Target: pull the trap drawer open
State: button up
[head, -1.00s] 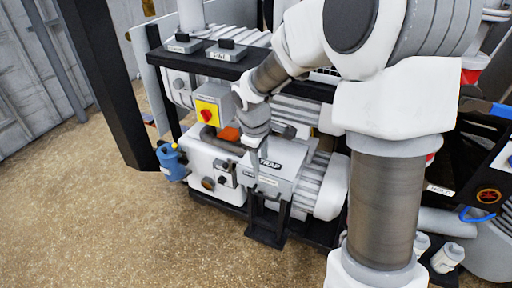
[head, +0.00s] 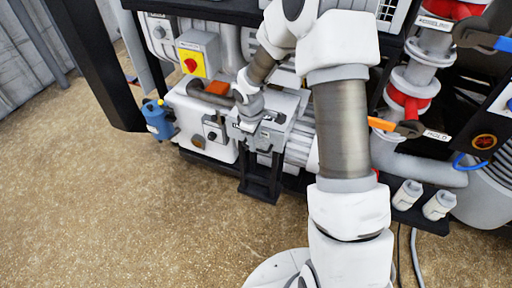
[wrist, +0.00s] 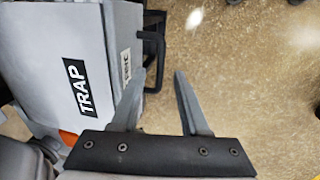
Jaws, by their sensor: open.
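The trap (head: 283,108) is a pale grey box low on the machine in the head view, partly behind my arm. In the wrist view its top (wrist: 50,45) fills the left side, with a black TRAP label, and a small label on its front face is only partly readable. A dark bar like a handle (wrist: 156,47) stands out in front of that face. My gripper (wrist: 159,76) is open and empty, its fingers pointing toward the bar with a gap to it. The left finger is close to the box's front edge; contact cannot be told. In the head view the gripper (head: 250,132) is small against the box.
A black stand (head: 262,178) is below the trap. A yellow switch box with a red knob (head: 191,65) and a blue canister (head: 157,119) are to the left. A pipe with an orange-handled valve (head: 383,124) is to the right. Open floor lies in front.

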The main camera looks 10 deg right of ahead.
jog(key=shift+w+d+f, duration=0.1)
jog(key=shift+w+f, duration=0.05)
jog(key=shift+f, duration=0.65)
jog(key=shift+w+d+f, duration=0.1)
jog(key=shift+f, duration=0.65)
grip_shut()
